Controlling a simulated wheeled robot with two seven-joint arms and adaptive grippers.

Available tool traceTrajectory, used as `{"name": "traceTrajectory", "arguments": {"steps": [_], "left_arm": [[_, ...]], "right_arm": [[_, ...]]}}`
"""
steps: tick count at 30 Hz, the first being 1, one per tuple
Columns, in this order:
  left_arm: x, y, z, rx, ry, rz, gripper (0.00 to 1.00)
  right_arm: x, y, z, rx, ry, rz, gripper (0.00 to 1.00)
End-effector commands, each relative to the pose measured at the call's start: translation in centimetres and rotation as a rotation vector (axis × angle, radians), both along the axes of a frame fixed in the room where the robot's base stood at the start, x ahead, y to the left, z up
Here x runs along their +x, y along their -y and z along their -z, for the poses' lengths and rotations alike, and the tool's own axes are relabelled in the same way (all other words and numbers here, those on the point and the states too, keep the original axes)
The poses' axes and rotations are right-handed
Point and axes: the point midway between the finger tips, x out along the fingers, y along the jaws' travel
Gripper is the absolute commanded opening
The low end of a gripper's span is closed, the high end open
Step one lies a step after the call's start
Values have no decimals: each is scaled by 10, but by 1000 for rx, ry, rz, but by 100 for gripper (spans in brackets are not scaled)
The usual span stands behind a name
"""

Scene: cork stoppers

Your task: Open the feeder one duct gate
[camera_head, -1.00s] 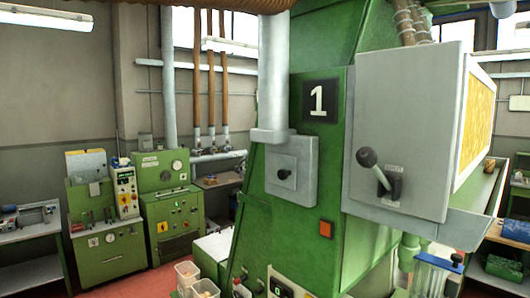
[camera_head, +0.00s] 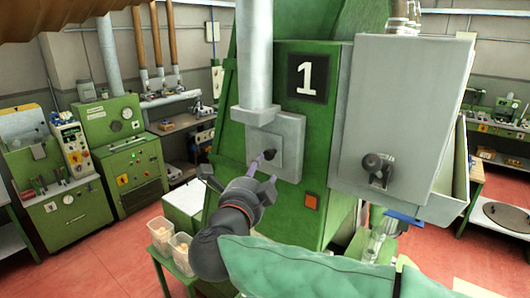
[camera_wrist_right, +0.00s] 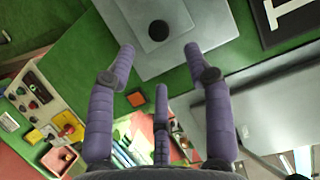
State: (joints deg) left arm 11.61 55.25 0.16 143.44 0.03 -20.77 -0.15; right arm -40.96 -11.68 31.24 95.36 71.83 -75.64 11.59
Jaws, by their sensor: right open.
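The duct gate is a square light-grey plate (camera_head: 291,165) under the grey duct pipe, on the green machine marked 1. A dark round knob (camera_head: 269,154) stands on it. My right gripper (camera_head: 250,174) is open and empty in front of the plate, its purple fingers slightly below and left of the knob. In the right wrist view, the knob (camera_wrist_right: 158,30) lies beyond and between the two spread upper fingertips (camera_wrist_right: 160,50), seemingly apart from them. The plate (camera_wrist_right: 190,65) fills the upper middle there. My left gripper is not in view.
A large grey box (camera_head: 410,110) with a black lever (camera_head: 378,167) juts out at the right. Green control cabinets (camera_head: 125,145) stand at the left. White containers (camera_head: 161,235) stand below left of my right wrist. Red floor is clear at the left front.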

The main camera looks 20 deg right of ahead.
Motion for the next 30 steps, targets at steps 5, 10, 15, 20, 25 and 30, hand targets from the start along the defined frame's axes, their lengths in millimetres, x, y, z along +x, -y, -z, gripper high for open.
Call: {"name": "traceTrajectory", "arguments": {"steps": [5, 10, 15, 20, 25, 30], "left_arm": [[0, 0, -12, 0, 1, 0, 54], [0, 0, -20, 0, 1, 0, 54], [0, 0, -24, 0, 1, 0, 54], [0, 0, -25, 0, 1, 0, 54], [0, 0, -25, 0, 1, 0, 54], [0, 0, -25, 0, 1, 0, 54]], "right_arm": [[29, 18, -1, -2, -3, 4, 52], [53, 31, -1, -2, -3, 3, 52], [69, 39, -1, -2, -2, 1, 52], [75, 42, 0, -3, -1, -2, 52], [76, 42, 0, -3, -1, -2, 52], [76, 42, 0, -3, -1, -2, 29]]}}
